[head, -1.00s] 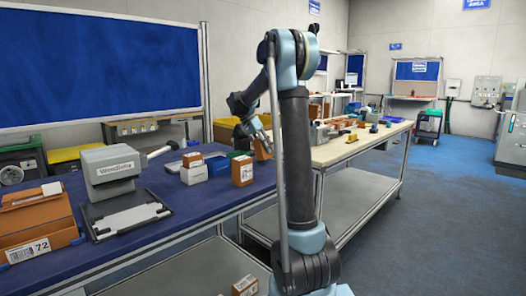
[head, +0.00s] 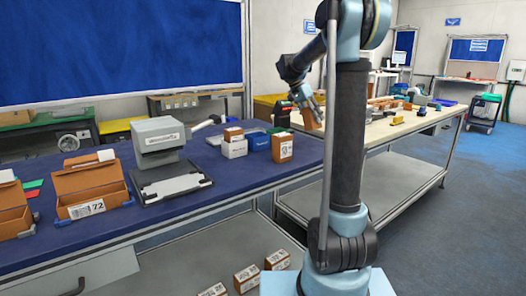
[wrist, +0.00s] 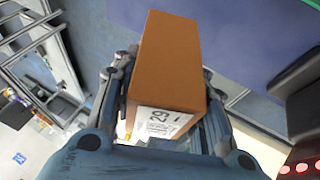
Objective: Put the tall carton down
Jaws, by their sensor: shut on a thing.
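My gripper (wrist: 165,95) is shut on a tall brown carton (wrist: 165,60), with its fingers on both sides of the box. A white printed label (wrist: 160,122) shows on the carton's near end in the wrist view. In the head view my gripper (head: 315,103) is beyond the right end of the blue-topped bench, and part of the carton (head: 311,119) shows below it. The arm column hides some of the area beside it. The wrist view shows the blue bench top (wrist: 240,35) beside and below the carton.
The blue bench (head: 235,180) bears a grey scale (head: 157,140), small boxes (head: 234,146), a brown-white carton (head: 282,148) and an open brown bin (head: 90,190). A dark device with red lights (wrist: 300,140) is at the wrist view's right edge. Several cartons lie on the lower shelf.

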